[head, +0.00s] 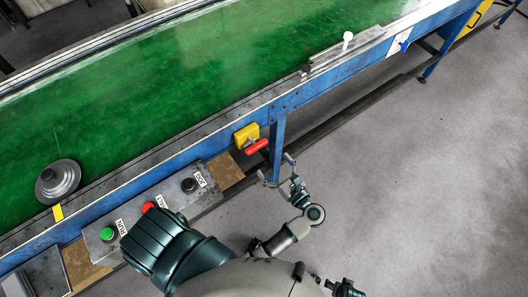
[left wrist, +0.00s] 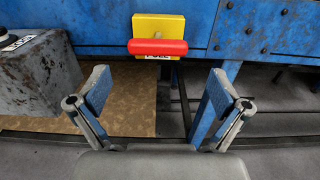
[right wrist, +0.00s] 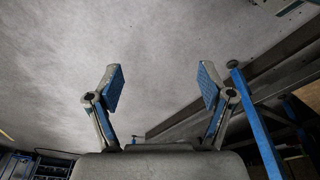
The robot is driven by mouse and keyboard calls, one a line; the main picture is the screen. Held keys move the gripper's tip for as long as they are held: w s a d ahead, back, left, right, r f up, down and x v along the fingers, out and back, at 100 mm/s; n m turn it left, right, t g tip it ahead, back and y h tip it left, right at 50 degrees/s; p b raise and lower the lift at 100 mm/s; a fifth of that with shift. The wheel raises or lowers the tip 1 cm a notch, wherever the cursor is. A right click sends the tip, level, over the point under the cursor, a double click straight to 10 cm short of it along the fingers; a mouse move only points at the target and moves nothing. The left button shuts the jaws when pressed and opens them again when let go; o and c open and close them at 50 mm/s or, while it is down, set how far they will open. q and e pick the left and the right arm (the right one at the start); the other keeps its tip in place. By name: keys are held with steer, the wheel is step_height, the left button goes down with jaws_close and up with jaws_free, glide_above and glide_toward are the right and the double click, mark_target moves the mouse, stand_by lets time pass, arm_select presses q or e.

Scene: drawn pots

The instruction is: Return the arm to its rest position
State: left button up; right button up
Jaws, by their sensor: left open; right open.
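My left gripper (head: 276,168) is open and empty, just below the yellow box (head: 246,136) with the red pull handle (head: 257,147) on the conveyor's side. In the left wrist view its open jaws (left wrist: 157,88) stand wide apart. The red handle (left wrist: 157,47) and yellow box (left wrist: 159,25) are beyond them, and nothing is between the fingers. My right gripper (right wrist: 160,78) is open and empty in the right wrist view, with grey floor beyond it. In the head view I cannot make out the right jaws.
The green conveyor belt (head: 150,95) with a blue frame (head: 330,88) runs across the back. A grey button panel (head: 122,222) is at the left, partly hidden by my arm. A round grey stepped part (head: 60,182) sits on the belt. Open floor (head: 430,190) lies right.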

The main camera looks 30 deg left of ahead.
arm_select(q)
steer(key=shift+v, duration=1)
arm_select(e)
steer(key=shift+a, duration=0.1)
